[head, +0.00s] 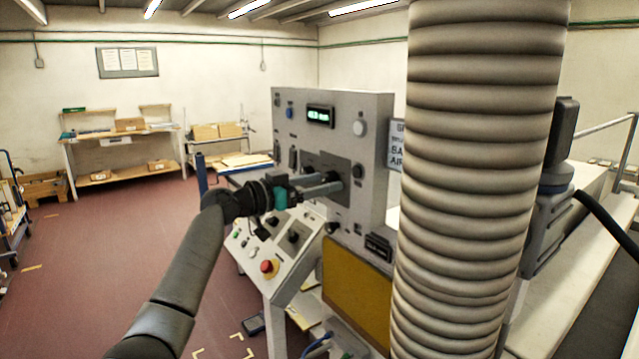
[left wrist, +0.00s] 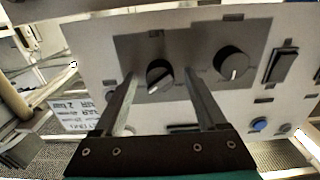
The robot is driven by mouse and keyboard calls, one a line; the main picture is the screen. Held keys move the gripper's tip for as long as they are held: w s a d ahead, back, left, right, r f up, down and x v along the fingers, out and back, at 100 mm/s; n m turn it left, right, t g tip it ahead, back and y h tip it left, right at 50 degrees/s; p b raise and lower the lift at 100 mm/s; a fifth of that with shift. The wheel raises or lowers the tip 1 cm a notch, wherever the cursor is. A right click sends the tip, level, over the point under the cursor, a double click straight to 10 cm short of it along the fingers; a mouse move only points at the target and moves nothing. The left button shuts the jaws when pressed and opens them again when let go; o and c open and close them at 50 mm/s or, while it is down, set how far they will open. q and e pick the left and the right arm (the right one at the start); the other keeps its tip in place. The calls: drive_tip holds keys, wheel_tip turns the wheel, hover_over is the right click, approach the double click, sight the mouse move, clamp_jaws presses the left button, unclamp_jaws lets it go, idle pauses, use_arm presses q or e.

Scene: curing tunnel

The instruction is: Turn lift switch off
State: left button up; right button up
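A grey control panel (head: 375,115) faces me with knobs, rocker switches and a display; its labels are too small to read, so I cannot tell which control is the lift switch. My left gripper (head: 338,181) is at the panel's dark recessed plate. In the left wrist view, the open left gripper (left wrist: 159,76) has its fingers on either side of a black rotary knob (left wrist: 160,78). I cannot tell whether they touch it. A second knob (left wrist: 232,64) is to its right, and a rocker switch (left wrist: 282,66) is farther right. My right gripper is not in view.
A large ribbed duct (head: 480,150) stands close on the right and hides part of the machine. Below the panel is a sloped console (head: 270,245) with a red button (head: 269,266). A yellow panel (head: 357,295) is lower right. Open red floor lies to the left.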

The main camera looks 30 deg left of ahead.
use_arm(q)
clamp_jaws()
idle(0.4)
drive_tip(key=shift+n, duration=1.2)
drive_tip(key=n, duration=0.2)
drive_tip(key=shift+n, duration=0.4)
drive_tip(key=n+p, duration=0.2)
drive_tip(key=n, duration=0.3)
drive_tip(key=shift+n, duration=0.4)
drive_tip(key=shift+o, duration=0.3)
unclamp_jaws()
